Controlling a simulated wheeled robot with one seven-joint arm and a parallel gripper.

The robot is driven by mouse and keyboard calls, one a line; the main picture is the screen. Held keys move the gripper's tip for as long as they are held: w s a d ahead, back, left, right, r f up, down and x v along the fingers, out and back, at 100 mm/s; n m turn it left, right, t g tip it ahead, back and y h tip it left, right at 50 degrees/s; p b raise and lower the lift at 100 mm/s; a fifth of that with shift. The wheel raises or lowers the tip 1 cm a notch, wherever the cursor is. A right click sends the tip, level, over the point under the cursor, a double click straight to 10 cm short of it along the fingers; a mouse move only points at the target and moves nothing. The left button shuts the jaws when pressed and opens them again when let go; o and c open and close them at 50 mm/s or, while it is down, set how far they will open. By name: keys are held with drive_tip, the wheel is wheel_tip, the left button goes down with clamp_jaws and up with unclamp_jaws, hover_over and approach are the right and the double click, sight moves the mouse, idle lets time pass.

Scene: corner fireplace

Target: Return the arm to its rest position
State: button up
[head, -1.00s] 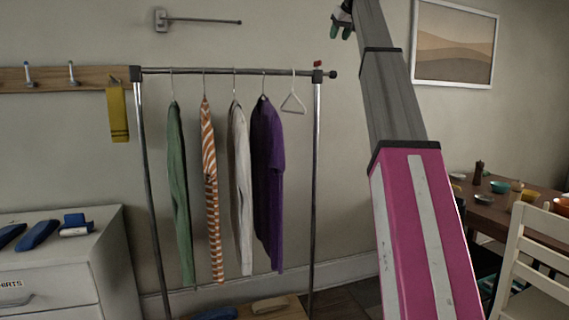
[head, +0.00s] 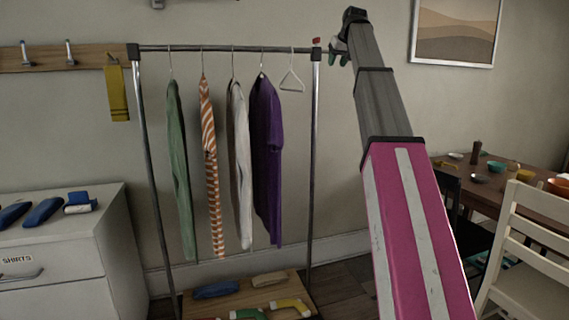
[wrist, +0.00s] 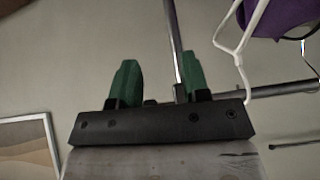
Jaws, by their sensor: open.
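My arm reaches up in the head view, with a pink-and-white lower part and a grey upper part. My gripper (head: 339,58) is at its top, just right of the clothes rack's upper right corner. In the wrist view my gripper (wrist: 158,85) shows two green fingers set well apart, with nothing between them. The rack's metal pole (wrist: 174,40) shows behind the fingers, toward the right one. A white hanger (wrist: 240,40) and purple cloth (wrist: 272,18) are to the right of the fingers.
The clothes rack (head: 313,150) holds green, striped, white and purple garments and an empty hanger (head: 291,80). A white drawer unit (head: 60,250) stands left. A dining table (head: 490,195) and white chair (head: 525,240) stand right. A framed picture (head: 455,33) hangs on the wall.

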drive_tip(key=s+a+f+m+g+h, duration=0.15)
drive_tip(key=s+f, duration=0.25)
drive_tip(key=f, duration=2)
drive_tip(key=s+f+m+g, duration=0.15)
drive_tip(key=s+f, duration=0.25)
drive_tip(key=f, duration=2)
drive_tip(key=s+f+g+h, duration=0.1)
drive_tip(key=s+f+g, duration=0.3)
drive_tip(key=s+f, duration=2.4)
wheel_tip(320, 180, down, 4)
drive_tip(key=shift+a+r, duration=0.1)
drive_tip(key=shift+a, duration=0.05)
